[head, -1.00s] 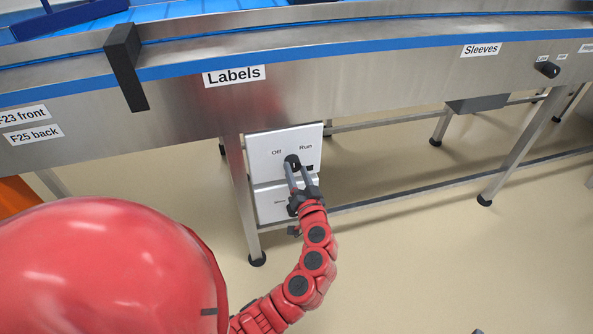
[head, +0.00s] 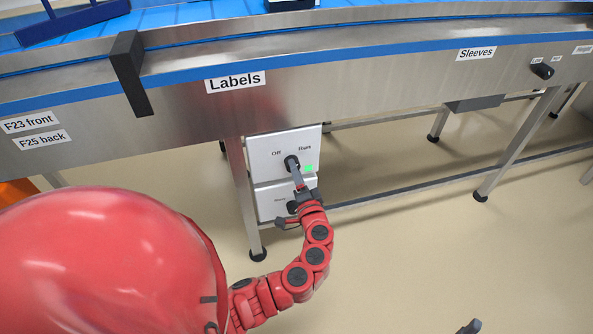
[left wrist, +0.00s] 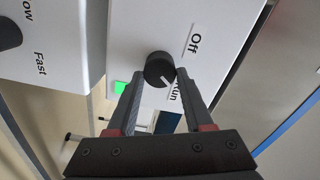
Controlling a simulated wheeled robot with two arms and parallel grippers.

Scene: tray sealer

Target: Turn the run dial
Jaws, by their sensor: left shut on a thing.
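The run dial (head: 291,161) is a black knob on the upper white control box (head: 262,153), between the words Off and Run. My left gripper (head: 297,173) reaches it from below and is shut on it. In the left wrist view the two grey fingers (left wrist: 161,85) lie on either side of the dial (left wrist: 158,68), whose white mark points towards Run. A green light (head: 309,169) glows beside the dial and also shows in the left wrist view (left wrist: 120,88). A small grey tip at the bottom edge of the head view may be my right gripper.
A lower box with a second black knob (left wrist: 8,33), marked Fast, sits under the first. The conveyor's steel side (head: 350,72) with the Labels sign (head: 235,82) overhangs both. A table leg (head: 243,200) stands just left.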

